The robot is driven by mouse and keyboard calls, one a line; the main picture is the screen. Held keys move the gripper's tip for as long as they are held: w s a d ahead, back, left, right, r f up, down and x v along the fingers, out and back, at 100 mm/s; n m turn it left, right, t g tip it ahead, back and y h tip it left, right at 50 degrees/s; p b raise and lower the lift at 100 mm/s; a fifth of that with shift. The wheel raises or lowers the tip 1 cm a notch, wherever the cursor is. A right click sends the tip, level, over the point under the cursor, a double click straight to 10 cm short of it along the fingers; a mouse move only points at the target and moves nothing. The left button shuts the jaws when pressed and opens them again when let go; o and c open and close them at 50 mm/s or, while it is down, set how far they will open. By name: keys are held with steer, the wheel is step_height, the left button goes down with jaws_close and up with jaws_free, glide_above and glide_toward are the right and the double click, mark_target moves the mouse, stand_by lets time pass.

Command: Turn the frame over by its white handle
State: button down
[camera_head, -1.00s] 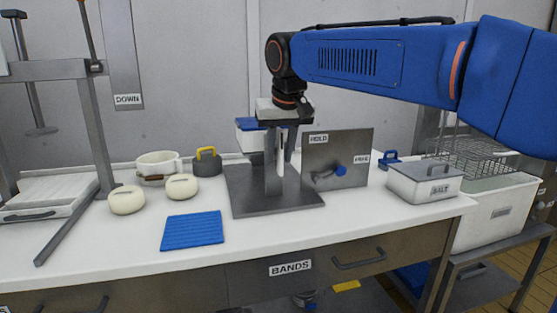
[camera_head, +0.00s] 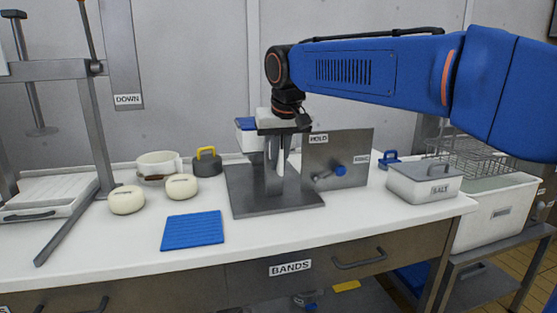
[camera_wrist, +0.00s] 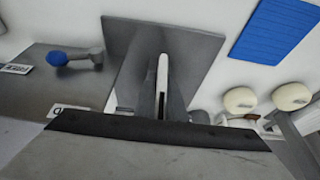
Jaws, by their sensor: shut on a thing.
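My gripper (camera_head: 277,178) points down over a dark grey plate (camera_head: 300,199) on the white counter. Its fingers are shut on a thin white upright piece (camera_head: 282,159), which looks like the white handle. In the wrist view the white handle (camera_wrist: 162,74) shows as a narrow strip at the grey fingers, above the plate (camera_wrist: 190,43). My gripper hides much of whatever the handle is fixed to, so I cannot make out the frame's outline.
An upright grey panel (camera_head: 355,147) marked HOLD, with a blue-knobbed lever (camera_head: 340,171), stands close at right. Two pale rounds (camera_head: 127,200), a blue mat (camera_head: 192,230) and a dark pot with a yellow handle (camera_head: 207,166) lie left. A lidded SALT box (camera_head: 424,190) stands right.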

steer(key=shift+y, duration=0.3)
steer(key=shift+s+a+m+g+y, duration=0.15)
steer(key=shift+m+g+y, duration=0.1)
steer(key=shift+y, duration=0.4)
steer(key=shift+w+a+m+g+y, duration=0.15)
steer(key=shift+g+y, duration=0.1)
steer(key=shift+y, duration=0.4)
steer(key=shift+s+a+r+m+y, duration=0.2)
steer(key=shift+r+m+y, duration=0.65)
steer(key=shift+y, duration=2.25)
steer(key=shift+s+a+r+m+y, duration=0.1)
steer(key=shift+a+r+m+y, duration=0.15)
steer(key=shift+m+y, duration=2)
steer(key=shift+s+a+r+m+y, duration=0.1)
steer(key=shift+a+r+m+y, duration=0.3)
steer(key=shift+y, duration=3.55)
steer(key=shift+w+d+r+m+t+y, duration=0.1)
steer(key=shift+d+r+m+t+y, duration=0.15)
steer(key=shift+m+t+y, duration=0.25)
steer(key=c, duration=1.8)
jaws_free()
steer(key=shift+c, duration=0.2)
